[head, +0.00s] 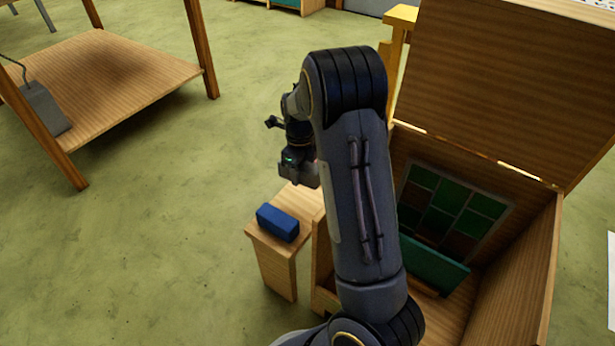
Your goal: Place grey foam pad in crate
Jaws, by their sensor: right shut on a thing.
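My right gripper (300,172) points down above the far end of a small wooden stand, left of the crate. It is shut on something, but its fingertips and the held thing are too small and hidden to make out. I cannot clearly pick out the grey foam pad in this view. The open wooden crate (533,275) is at the right, with its lid (510,85) raised. Inside, a leaded panel (455,205) of green and brown panes leans at the back, with a teal pad (432,262) in front. My right arm hides the crate's left part. My left gripper is out of view.
A blue block (278,222) lies on the small wooden stand (275,258) beside the crate. A low wooden table (110,75) is at the upper left, with a grey object (45,108) at its edge. A yellow post (398,25) stands behind the crate. The green floor between is clear.

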